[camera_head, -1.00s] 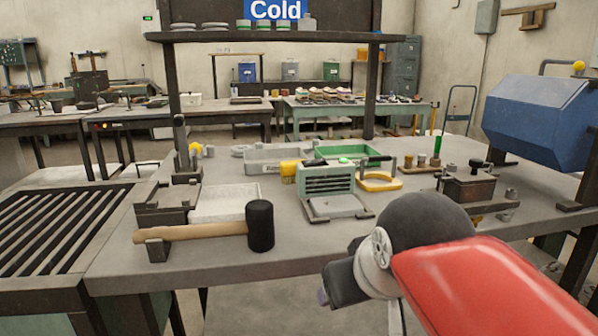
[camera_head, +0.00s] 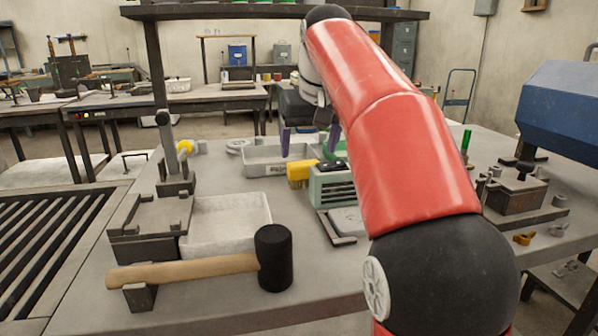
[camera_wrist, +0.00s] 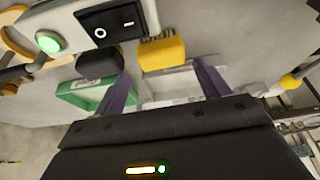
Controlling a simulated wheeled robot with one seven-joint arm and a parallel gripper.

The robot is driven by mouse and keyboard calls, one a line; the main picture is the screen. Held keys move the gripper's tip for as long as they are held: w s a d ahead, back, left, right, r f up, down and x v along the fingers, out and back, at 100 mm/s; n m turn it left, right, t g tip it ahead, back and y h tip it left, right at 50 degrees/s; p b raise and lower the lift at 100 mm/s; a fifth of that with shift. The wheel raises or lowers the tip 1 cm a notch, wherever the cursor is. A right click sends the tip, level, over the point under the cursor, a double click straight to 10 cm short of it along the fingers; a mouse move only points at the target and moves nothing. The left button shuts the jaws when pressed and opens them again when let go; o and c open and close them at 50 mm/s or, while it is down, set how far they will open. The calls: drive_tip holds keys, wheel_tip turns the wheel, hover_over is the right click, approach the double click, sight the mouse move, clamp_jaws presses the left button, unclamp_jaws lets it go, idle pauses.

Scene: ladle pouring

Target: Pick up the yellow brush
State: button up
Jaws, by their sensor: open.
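The yellow brush (camera_head: 300,172) stands on the table against the left side of the green-fronted box (camera_head: 332,186). In the wrist view a yellow block that looks like the brush (camera_wrist: 162,54) lies beside the box's black switch, near the middle top. My gripper (camera_head: 309,140) is open and empty, its two purple fingers pointing down above the grey tray, behind the brush. In the wrist view the open fingers (camera_wrist: 164,86) are spread on both sides below the yellow block, with a gap to it. My red arm hides part of the box's right side.
The grey tray (camera_head: 262,169) lies behind the brush. A mallet (camera_head: 274,258) and a white tray (camera_head: 270,222) lie at the front left. A blue drum (camera_head: 565,115) stands at right. An overhead shelf (camera_head: 230,12) spans the back.

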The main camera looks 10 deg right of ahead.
sight(305, 164)
drive_tip(key=b+x, duration=0.1)
drive_tip(key=x, duration=0.6)
drive_tip(key=shift+s+a, duration=0.1)
drive_tip(key=shift+a, duration=0.05)
drive_tip(key=c, duration=0.8)
drive_tip(key=shift+r, duration=0.15)
wheel_tip(305, 164, up, 8)
drive_tip(key=shift+f+p, duration=0.1)
drive_tip(key=shift+p, duration=1.05)
drive_tip(key=shift+r, duration=1)
